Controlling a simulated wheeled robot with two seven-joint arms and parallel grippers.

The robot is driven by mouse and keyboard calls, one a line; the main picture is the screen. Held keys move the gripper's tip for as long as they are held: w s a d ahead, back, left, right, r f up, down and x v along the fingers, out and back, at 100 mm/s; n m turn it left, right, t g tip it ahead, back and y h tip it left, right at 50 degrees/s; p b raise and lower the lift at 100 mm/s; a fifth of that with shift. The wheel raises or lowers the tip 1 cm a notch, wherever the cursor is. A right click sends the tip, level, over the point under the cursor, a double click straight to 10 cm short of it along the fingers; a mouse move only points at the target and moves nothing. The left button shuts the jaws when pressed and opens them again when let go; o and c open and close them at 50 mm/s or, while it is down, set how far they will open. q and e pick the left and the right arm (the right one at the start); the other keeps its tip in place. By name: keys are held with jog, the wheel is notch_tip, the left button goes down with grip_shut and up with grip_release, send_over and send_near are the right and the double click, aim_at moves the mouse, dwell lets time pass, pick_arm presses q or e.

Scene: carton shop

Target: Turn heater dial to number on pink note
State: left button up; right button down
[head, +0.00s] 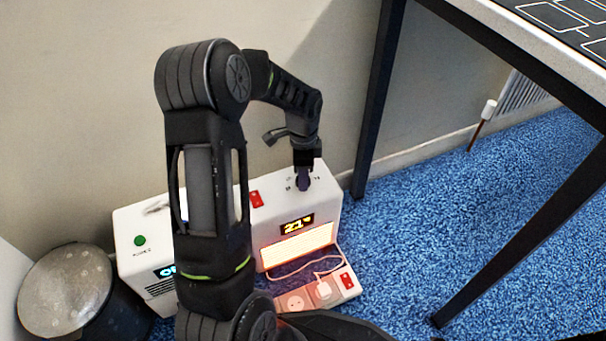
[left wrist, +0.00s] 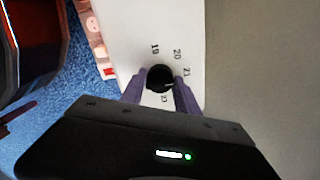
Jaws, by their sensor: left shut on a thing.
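The heater (head: 327,210) is a white box on the floor with a glowing front and a yellow display (head: 297,225) that appears to read 21. Its black dial (left wrist: 160,77) sits on the top face, with 19, 20 and 21 and one less clear number printed around it. My left gripper (head: 303,181) comes down from above, shut on the dial. In the left wrist view its two purple fingers (left wrist: 160,97) sit on either side of the knob. The pink note is not seen in either view. My right gripper is not in view.
A white unit with a green button (head: 140,240) stands left of the heater, partly behind my arm. A power strip (head: 347,281) with a plugged cable lies in front. A dark round bin (head: 68,285) is at left. A table leg (head: 377,100) rises right of the heater; blue carpet is free beyond.

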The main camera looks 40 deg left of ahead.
pick_arm(q)
grip_shut()
jog(key=shift+r+n+p, duration=0.1)
jog(key=shift+n+p, duration=0.2)
jog(key=shift+p, duration=0.05)
jog(key=shift+r+n+p, duration=0.1)
jog(key=shift+n+p, duration=0.85)
jog(key=shift+n, duration=0.15)
jog(key=n+p, duration=0.2)
jog(key=n, duration=0.1)
jog(key=shift+n, duration=0.3)
jog(key=n+p, duration=0.2)
jog(key=shift+n, duration=0.4)
jog(key=n+p, duration=0.2)
jog(key=n, duration=0.3)
jog(key=shift+p, duration=0.35)
jog(key=shift+n+p, duration=0.75)
jog(key=shift+n, duration=1.15)
jog(key=shift+f, duration=0.2)
